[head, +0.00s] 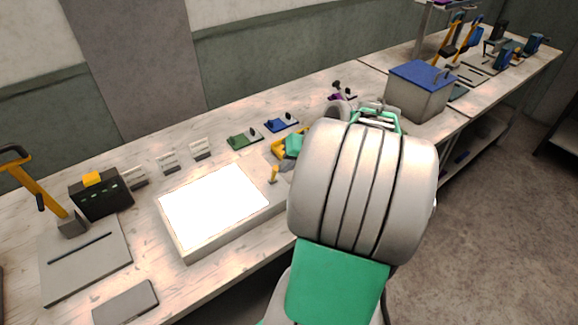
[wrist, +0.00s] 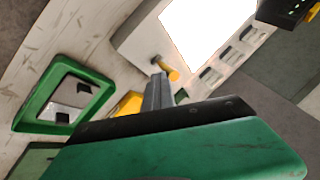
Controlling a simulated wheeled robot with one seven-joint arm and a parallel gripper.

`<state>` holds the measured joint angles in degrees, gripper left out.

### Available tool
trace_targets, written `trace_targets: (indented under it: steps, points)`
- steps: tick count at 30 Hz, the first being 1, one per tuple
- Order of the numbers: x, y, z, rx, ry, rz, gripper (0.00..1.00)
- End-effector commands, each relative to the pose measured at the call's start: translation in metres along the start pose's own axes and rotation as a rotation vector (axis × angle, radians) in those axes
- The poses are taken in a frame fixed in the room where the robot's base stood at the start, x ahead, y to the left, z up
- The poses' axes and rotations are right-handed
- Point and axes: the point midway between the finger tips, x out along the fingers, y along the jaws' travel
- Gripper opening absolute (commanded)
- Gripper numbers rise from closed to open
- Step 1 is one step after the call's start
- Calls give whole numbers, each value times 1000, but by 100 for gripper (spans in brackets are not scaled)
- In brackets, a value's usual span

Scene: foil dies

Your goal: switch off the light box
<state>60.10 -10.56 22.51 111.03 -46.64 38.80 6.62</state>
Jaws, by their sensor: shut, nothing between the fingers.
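The light box (head: 176,235) is a pale slab on the bench with its panel (head: 215,205) glowing bright white. A yellow-tipped switch lever (head: 273,174) stands on its right end. In the wrist view the lever (wrist: 167,68) shows just beyond my fingertips, and the lit panel (wrist: 205,30) is behind it. My gripper (wrist: 158,82) is shut and empty, close to the lever; I cannot tell whether it touches. In the head view my arm hides most of my gripper.
A yellow object (wrist: 128,105) lies beside my fingers. Green (head: 244,138) and blue (head: 281,124) blocks sit behind the light box.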

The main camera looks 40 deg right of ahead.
Motion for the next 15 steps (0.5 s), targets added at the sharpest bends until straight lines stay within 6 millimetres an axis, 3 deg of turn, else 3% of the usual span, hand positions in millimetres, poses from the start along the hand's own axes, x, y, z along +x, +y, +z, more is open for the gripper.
trace_targets:
  steps: [10, 15]
  points:
    - [1, -13, -18, 44, -190, 111, 0]
    - [8, -15, -26, 49, -188, 112, 0]
